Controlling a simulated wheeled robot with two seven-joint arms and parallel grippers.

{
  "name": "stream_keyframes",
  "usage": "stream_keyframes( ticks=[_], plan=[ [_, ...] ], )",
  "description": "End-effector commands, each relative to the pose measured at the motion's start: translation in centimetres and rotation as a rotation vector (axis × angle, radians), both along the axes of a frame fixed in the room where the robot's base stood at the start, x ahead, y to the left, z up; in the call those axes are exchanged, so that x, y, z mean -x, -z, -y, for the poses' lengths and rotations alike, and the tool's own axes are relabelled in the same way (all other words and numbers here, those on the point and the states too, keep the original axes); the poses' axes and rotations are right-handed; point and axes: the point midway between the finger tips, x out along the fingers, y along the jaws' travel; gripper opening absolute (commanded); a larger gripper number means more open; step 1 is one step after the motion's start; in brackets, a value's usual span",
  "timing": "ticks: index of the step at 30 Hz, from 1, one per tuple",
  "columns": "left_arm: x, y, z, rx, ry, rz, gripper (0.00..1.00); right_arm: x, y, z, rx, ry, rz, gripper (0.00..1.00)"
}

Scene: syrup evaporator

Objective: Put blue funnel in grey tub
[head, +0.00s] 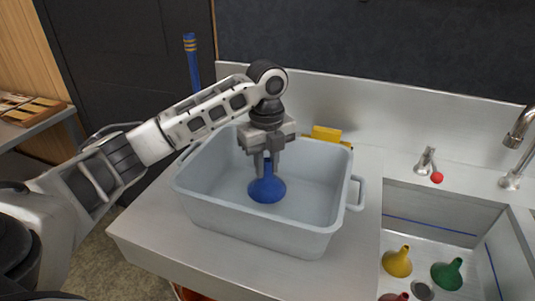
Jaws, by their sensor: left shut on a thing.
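The grey tub (255,226) stands on the metal counter to the left of the sink. My left gripper (267,172) points down inside the tub's outline and is shut on the blue funnel (267,190). The funnel is upright, with its wide end down and its narrow end between the fingers. I cannot tell whether its rim touches the tub floor. My right gripper is not in view.
The sink (408,272) at right holds a yellow funnel (397,262), a green funnel (447,274) and a partly cut-off red one (394,297). A faucet (519,128) rises behind it. A yellow object (326,134) sits behind the tub.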

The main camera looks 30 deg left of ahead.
Motion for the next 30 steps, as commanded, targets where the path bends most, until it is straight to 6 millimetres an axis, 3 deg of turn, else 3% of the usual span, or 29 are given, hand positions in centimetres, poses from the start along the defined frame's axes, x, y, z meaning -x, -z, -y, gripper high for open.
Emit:
stream_keyframes(
  ticks=[13,30],
  plan=[
    [0.0,4.2,0.0,0.0,0.0,-0.001,0.03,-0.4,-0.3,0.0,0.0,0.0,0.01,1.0],
    [0.0,4.8,0.0,0.0,0.0,0.0,0.03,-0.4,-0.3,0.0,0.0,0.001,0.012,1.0]
  ],
)
